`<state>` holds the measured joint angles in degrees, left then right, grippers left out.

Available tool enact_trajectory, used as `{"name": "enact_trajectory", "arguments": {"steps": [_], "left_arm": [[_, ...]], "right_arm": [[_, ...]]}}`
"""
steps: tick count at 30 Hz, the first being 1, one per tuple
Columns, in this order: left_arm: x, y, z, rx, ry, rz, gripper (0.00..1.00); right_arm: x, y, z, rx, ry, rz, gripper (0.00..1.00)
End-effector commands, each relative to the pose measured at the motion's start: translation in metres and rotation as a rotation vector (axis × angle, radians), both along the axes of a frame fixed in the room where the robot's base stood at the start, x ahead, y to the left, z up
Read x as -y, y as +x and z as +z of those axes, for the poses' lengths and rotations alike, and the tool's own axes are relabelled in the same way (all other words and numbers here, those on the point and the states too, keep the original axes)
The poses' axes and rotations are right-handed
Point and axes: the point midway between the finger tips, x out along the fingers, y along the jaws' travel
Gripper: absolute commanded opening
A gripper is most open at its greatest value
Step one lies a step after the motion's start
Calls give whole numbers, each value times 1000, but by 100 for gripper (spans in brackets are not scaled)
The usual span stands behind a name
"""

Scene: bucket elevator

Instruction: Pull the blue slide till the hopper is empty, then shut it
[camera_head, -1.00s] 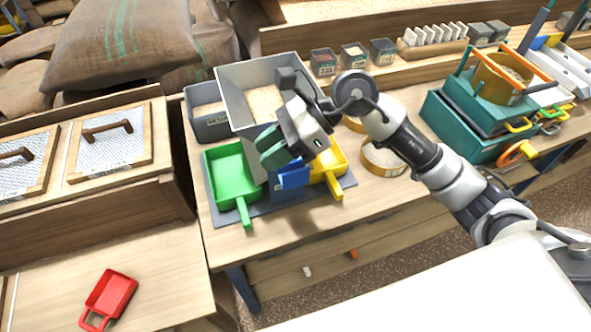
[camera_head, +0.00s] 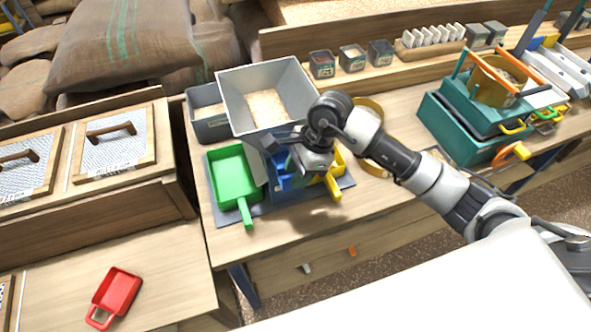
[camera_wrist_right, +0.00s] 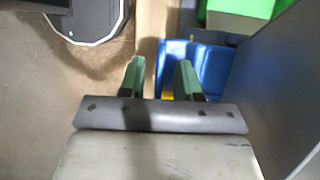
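The grey hopper (camera_head: 268,95) stands at the back of the bench with pale grain in it. Below it, blue parts (camera_head: 279,181) show, partly hidden by my right gripper; I cannot tell how far the slide is out. My right gripper (camera_head: 298,170) is at the front of these blue parts. In the right wrist view, its green fingers (camera_wrist_right: 161,80) are apart, with a blue part (camera_wrist_right: 205,62) behind and beside the right finger. I see nothing clearly clamped between them. My left gripper is not in view.
A red scoop (camera_head: 117,292) lies on the lower left table. Teal boxes (camera_head: 463,130) stand to the right. The bench front between them is mostly clear.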

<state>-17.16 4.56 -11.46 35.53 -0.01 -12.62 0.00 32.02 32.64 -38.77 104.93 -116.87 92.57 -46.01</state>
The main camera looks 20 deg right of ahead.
Motion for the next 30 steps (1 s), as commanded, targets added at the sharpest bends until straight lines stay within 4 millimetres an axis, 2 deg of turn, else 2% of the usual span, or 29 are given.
{"name": "enact_trajectory", "arguments": {"steps": [5,12,14,19,30], "left_arm": [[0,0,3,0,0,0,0],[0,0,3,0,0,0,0],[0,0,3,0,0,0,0],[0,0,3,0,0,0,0],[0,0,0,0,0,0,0]], "right_arm": [[-4,0,-10,0,0,0,33],[-5,0,-11,1,0,0,33],[-5,0,-11,1,0,0,27],[-4,0,-11,1,0,0,1],[-3,-4,-12,1,-1,0,0]]}}
